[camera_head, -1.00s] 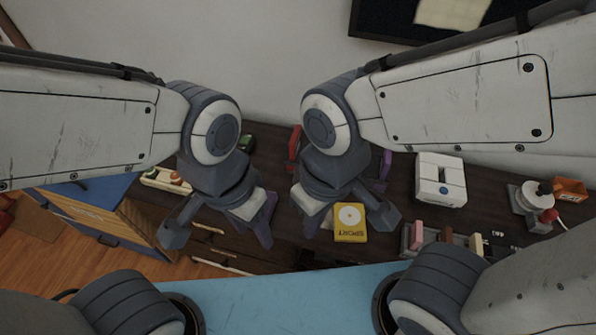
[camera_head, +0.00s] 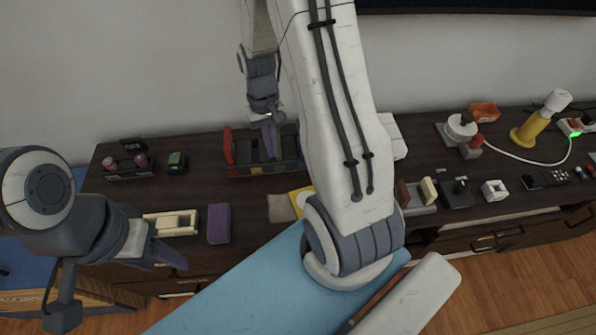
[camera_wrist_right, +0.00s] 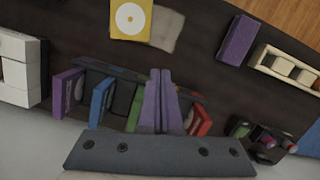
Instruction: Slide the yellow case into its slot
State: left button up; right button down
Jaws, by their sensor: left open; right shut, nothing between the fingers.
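The yellow case (camera_head: 300,197) lies flat on the dark tabletop, partly hidden by my right arm in the head view. Its white disc print shows in the right wrist view (camera_wrist_right: 131,18). The rack (camera_head: 262,171) stands behind it, near the wall. In the wrist view it holds a purple case (camera_wrist_right: 66,92), a blue case (camera_wrist_right: 101,101), a green case (camera_wrist_right: 135,107) and a red case (camera_wrist_right: 201,120). My right gripper (camera_head: 271,152) is shut and empty over the rack; its fingers (camera_wrist_right: 158,100) hide part of the row. My left gripper (camera_head: 118,285) is open and empty at the front left, away from the case.
A beige pad (camera_head: 281,208) lies beside the yellow case. A purple block (camera_head: 219,223) and a cream tray (camera_head: 171,223) lie left of it. A white box (camera_head: 393,136) stands to the right, partly behind my arm. Several small objects crowd the right side.

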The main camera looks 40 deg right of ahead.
aim_at(302, 187)
jog(key=s+d+f+m, duration=0.2)
jog(key=d+f+m, duration=0.1)
jog(key=d+f, duration=0.4)
jog(key=shift+g+y, duration=0.3)
jog(key=x, duration=0.6)
jog(key=p+x, duration=0.1)
jog(key=x, duration=0.2)
jog(key=shift+s+d+f, duration=0.1)
jog(key=shift+d, duration=0.25)
